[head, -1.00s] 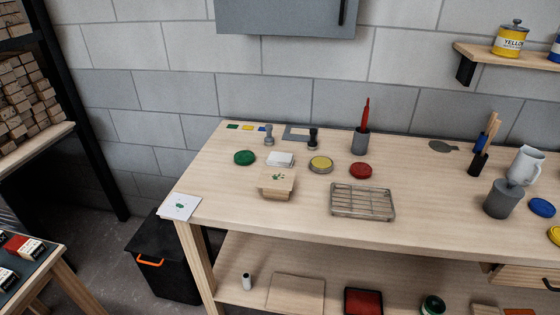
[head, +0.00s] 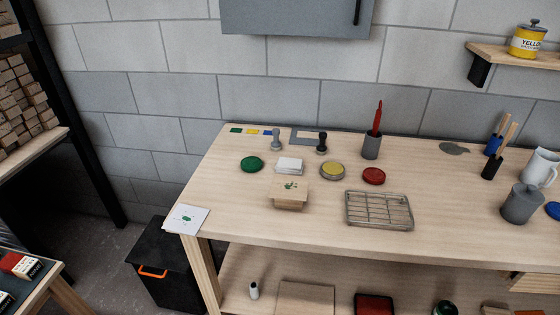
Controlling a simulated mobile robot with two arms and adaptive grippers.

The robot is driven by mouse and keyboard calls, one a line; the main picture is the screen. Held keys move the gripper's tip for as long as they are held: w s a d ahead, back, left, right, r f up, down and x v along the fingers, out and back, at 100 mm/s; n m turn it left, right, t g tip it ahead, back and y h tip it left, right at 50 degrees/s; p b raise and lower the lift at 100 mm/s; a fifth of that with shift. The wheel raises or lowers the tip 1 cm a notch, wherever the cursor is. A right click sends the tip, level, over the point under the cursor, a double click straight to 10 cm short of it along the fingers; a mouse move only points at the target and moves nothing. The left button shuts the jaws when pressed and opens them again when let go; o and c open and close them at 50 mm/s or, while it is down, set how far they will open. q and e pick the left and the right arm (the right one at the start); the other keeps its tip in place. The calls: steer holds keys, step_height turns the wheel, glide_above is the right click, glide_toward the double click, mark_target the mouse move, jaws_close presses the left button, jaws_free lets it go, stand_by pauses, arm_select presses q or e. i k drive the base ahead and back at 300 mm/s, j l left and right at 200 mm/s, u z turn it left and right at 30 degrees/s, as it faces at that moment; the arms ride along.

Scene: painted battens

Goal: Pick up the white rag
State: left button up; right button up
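A small white folded-looking piece (head: 289,165) lies on the workbench (head: 240,220), behind a wooden block (head: 291,195) with green marks on top. It may be the white rag, but it is too small to be sure. A flat white square (head: 186,219) with a green mark lies at the bench's front left corner and looks like paper or cloth; I cannot tell which. Neither of my grippers is in view.
A wire rack (head: 379,210), green lid (head: 252,164), yellow tin (head: 332,170), red lid (head: 374,176) and grey cup with a red tool (head: 371,146) stand on the bench. A black bin (head: 165,262) stands at its left. The bench's front left is mostly clear.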

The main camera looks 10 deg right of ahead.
mark_target(293, 166)
steer(key=i+j, duration=0.4)
steer(key=j, duration=0.15)
steer(key=i+j, duration=0.4)
steer(key=j, duration=0.15)
steer(key=i+l+z, duration=0.05)
